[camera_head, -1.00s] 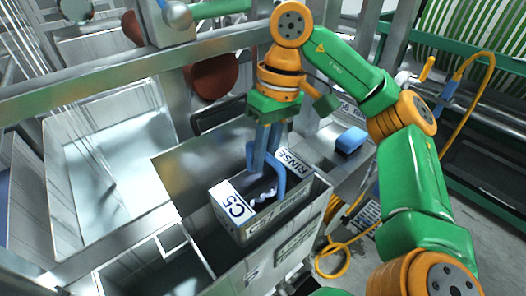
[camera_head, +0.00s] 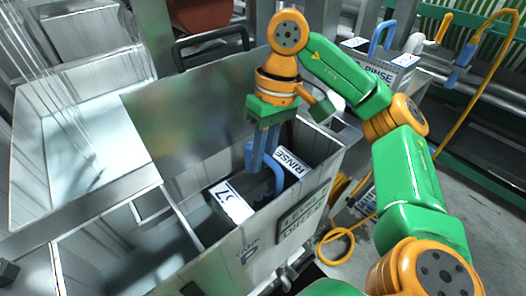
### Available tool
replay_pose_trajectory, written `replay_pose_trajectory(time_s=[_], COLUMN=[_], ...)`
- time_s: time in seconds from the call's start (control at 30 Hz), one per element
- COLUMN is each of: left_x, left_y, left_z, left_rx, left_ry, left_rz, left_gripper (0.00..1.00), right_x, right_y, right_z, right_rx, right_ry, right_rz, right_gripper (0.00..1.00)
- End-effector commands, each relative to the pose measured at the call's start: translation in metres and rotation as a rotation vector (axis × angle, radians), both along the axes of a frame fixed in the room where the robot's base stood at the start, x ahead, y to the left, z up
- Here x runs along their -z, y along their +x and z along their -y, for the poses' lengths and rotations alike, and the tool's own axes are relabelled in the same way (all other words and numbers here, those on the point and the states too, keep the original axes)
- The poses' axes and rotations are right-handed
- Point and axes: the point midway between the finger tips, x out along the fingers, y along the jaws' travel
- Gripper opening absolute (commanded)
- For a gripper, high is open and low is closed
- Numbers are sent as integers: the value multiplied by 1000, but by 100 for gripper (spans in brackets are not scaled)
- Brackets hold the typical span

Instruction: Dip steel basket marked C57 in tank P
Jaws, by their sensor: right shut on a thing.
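The steel basket (camera_head: 231,207) has white labels; one shows a partly hidden mark ending in 7 and another reads RINSE. It sits down inside the right part of the steel tank (camera_head: 262,240), whose front wall reads TANK with a letter that looks like P. My right gripper (camera_head: 264,147) is shut on the basket's blue handle (camera_head: 277,178), pointing down over the tank. The basket's lower part is hidden by the tank wall. I cannot see whether it touches liquid. My left gripper is not in view.
A metal panel with a black handle (camera_head: 208,40) stands up behind the tank. An open compartment (camera_head: 115,255) lies to its left. Another basket with a blue handle and a RINSE label (camera_head: 378,67) stands at the back right. A yellow hose (camera_head: 337,245) lies on the floor.

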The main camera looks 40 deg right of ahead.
Motion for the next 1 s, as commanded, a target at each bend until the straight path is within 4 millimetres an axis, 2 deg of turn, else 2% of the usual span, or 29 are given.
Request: replay_pose_trajectory(time_s=[0.03, 0.43, 0.6, 1.0], left_x=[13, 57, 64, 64], left_y=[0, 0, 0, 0], left_z=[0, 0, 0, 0], left_rx=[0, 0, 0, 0], left_ry=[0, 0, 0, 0], left_rz=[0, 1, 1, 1], left_gripper=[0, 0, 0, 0], right_x=[14, 64, 72, 72], right_y=[0, 0, 0, 0], right_z=[0, 0, 0, 0], right_rx=[0, 0, 0, 0], right_ry=[0, 1, 1, 0], right_rz=[1, 0, 1, 1], right_gripper=[0, 0, 0, 0])
